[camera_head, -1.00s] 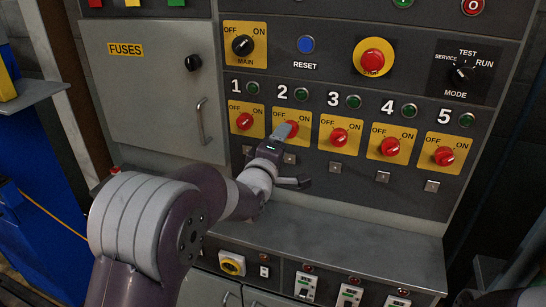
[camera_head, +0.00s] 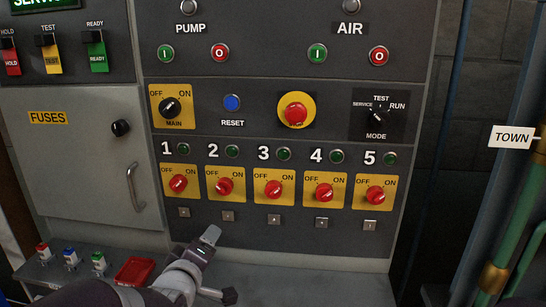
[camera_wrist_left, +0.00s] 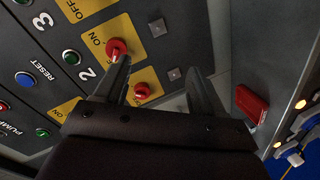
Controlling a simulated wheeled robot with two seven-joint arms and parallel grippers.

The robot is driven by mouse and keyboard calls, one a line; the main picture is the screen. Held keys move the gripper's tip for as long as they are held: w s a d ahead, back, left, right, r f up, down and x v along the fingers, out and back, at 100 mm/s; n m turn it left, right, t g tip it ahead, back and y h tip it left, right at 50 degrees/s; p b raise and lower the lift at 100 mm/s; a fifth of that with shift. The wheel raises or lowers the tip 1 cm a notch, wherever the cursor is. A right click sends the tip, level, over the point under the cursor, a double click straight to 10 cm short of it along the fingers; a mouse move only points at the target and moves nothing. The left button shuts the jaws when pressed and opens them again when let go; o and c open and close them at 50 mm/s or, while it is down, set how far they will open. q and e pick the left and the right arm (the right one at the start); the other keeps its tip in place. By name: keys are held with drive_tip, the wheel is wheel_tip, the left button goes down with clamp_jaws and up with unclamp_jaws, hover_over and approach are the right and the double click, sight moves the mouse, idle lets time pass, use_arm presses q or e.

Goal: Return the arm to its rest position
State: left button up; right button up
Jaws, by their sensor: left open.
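My left gripper (camera_head: 219,266) is open and empty, low in the head view, in front of the panel's lower part and below the switch rows. Its arm comes in from the bottom left. In the left wrist view the two spread fingers (camera_wrist_left: 162,85) have nothing between them; one finger overlaps the switch panel in the picture, but contact cannot be told. Red rotary knobs sit on yellow OFF/ON plates: switch 1 (camera_head: 178,183), switch 2 (camera_head: 225,187), switch 3 (camera_head: 273,189), switch 4 (camera_head: 324,193) and switch 5 (camera_head: 375,195). My right gripper is out of view.
A grey ledge (camera_head: 310,284) runs below the panel. A red box (camera_head: 134,270) and small coloured switches (camera_head: 70,258) are at its left. The fuse door handle (camera_head: 134,187) sticks out. A green pipe (camera_head: 515,235) stands at the right.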

use_arm(q)
drive_tip(key=s+d+f+m+g, duration=0.1)
drive_tip(key=s+f+m+g, duration=0.6)
drive_tip(key=s, duration=0.4)
drive_tip(key=s+f+m+g, duration=0.5)
drive_tip(key=s+f+g, duration=0.2)
drive_tip(key=s+f, duration=0.25)
wheel_tip(320, 180, up, 14)
drive_tip(key=p, duration=1.3)
drive_tip(key=shift+s+f, duration=0.15)
drive_tip(key=shift+f, duration=0.1)
drive_tip(key=shift+d, duration=0.1)
